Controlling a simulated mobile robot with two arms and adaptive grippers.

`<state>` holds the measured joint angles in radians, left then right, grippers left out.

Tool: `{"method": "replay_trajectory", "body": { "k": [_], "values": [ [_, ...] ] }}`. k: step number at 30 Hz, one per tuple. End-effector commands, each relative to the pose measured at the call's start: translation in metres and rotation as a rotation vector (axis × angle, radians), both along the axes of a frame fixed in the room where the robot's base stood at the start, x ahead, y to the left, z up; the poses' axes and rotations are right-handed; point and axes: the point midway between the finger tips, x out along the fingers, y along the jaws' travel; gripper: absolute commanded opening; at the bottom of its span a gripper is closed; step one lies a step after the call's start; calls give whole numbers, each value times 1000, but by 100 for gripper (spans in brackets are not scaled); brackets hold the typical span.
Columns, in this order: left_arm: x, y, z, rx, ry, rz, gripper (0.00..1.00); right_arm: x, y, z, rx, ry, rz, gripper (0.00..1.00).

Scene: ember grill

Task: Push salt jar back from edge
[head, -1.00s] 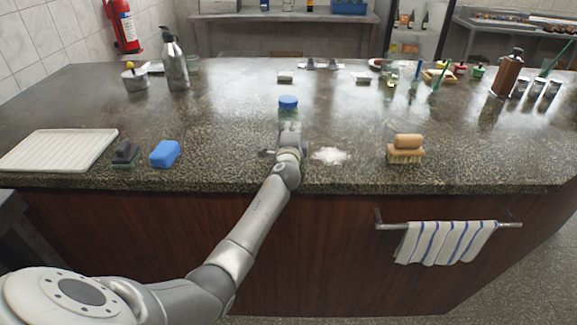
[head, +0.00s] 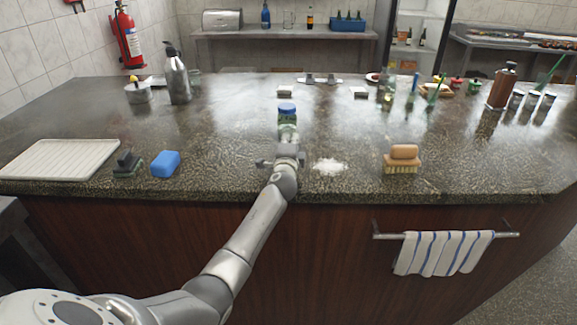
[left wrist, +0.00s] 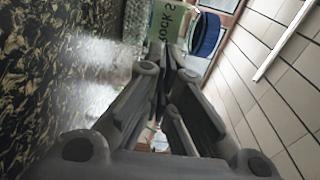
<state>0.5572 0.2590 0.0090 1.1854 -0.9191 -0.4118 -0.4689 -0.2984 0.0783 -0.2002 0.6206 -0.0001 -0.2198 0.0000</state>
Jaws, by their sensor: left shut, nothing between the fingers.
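The salt jar (head: 287,118), with a blue lid and a greenish body, stands upright on the speckled stone counter (head: 225,150), in from the front edge. My left gripper (head: 287,145) is shut and empty, right in front of the jar on its near side and pointing at it. In the left wrist view, the closed fingertips (left wrist: 170,55) are at the jar's label (left wrist: 165,20), which reads "ROCK S"; the lid (left wrist: 207,35) shows beside it. I cannot tell for sure whether they touch. The jar's lower part is partly hidden by the gripper. My right gripper is out of view.
A spilled white pile (head: 331,165) lies just right of the gripper. A blue sponge (head: 165,163) and a dark brush (head: 128,164) lie left, a wooden brush (head: 402,160) right.

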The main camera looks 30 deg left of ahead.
Motion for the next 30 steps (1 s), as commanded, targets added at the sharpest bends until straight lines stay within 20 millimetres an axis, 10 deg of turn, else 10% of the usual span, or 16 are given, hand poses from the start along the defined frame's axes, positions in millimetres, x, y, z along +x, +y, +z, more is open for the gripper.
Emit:
{"method": "replay_trajectory", "body": {
  "k": [30],
  "values": [
    [-89, -46, 0, 0, -1, -1, 0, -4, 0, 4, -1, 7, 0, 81]
  ]
}}
